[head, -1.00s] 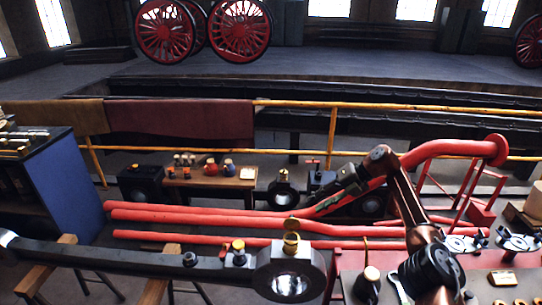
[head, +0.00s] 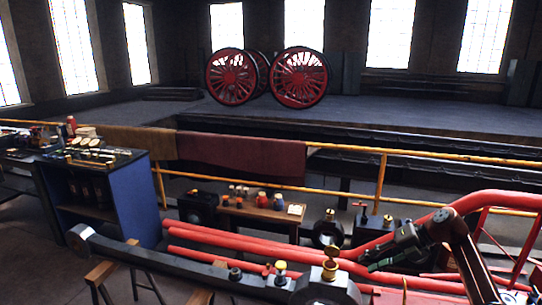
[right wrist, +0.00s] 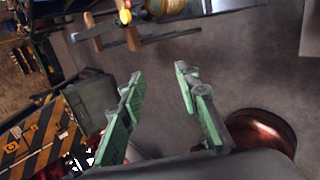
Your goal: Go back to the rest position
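My right gripper (head: 392,249) is at the right of the head view, its arm coming in from the lower right. It hangs in front of the red pipes or rods (head: 270,246). In the right wrist view its two green fingers (right wrist: 155,92) stand wide apart, with only grey floor showing between them. It holds nothing. My left gripper is not in the head view.
A long black rod (head: 190,262) with a round eye lies on wooden trestles in front. A blue cabinet (head: 137,203) stands left. A low wooden bench (head: 262,212) carries jars. A yellow railing (head: 430,158) crosses behind; red wheels (head: 300,77) stand beyond.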

